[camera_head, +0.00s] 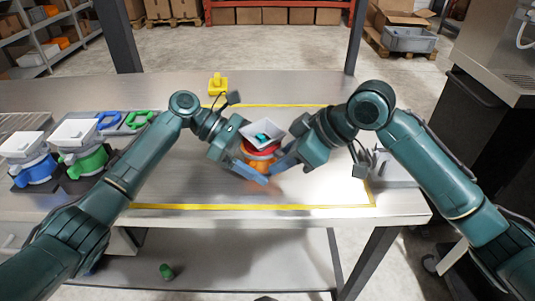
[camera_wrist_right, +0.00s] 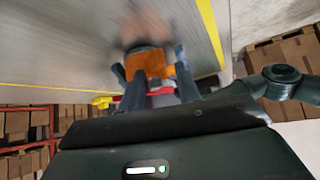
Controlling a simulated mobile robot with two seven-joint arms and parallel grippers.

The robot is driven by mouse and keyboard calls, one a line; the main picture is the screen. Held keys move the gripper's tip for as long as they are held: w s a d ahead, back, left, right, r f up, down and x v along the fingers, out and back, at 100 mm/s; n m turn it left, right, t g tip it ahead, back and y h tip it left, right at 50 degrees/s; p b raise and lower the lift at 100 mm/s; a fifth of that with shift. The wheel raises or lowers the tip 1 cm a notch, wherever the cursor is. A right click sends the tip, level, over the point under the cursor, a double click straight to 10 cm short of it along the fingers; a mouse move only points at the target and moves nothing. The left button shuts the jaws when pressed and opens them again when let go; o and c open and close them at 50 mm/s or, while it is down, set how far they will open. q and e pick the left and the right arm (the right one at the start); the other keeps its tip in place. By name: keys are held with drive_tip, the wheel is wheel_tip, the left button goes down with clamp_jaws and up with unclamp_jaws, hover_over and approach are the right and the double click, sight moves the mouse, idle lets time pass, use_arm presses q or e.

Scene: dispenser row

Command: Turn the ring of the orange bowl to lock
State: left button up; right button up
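A dispenser with an orange bowl (camera_head: 262,166), a red ring (camera_head: 259,151) above it and a white square hopper (camera_head: 264,133) stands on the bench between my grippers. A teal piece (camera_head: 263,138) shows inside the hopper. My left gripper (camera_head: 254,174) is close against its left and front. My right gripper (camera_head: 284,160) is close against its right side. In the right wrist view the fingers (camera_wrist_right: 160,88) stand apart with the red ring between them, the blurred orange bowl (camera_wrist_right: 150,64) beyond. Whether either gripper is clamped is hidden.
Two more dispensers, one blue (camera_head: 36,170) and one green (camera_head: 88,161), stand at the left with blue and green rings (camera_head: 110,119) behind. A yellow piece (camera_head: 218,85) sits at the back. Yellow tape marks a mostly clear bench area (camera_head: 220,192).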

use_arm(q)
drive_tip(key=shift+s+d, duration=0.1)
drive_tip(key=shift+d, duration=0.15)
use_arm(e)
drive_tip(key=shift+a+r, duration=0.15)
drive_tip(key=shift+r, duration=0.1)
use_arm(q)
drive_tip(key=shift+a, duration=0.1)
use_arm(e)
drive_tip(key=shift+v, duration=1)
use_arm(q)
drive_tip(key=shift+a, duration=0.1)
use_arm(e)
drive_tip(key=shift+v, duration=2.5)
drive_tip(key=shift+w+f, duration=0.1)
use_arm(q)
drive_tip(key=o, duration=0.7)
drive_tip(key=shift+o, duration=0.2)
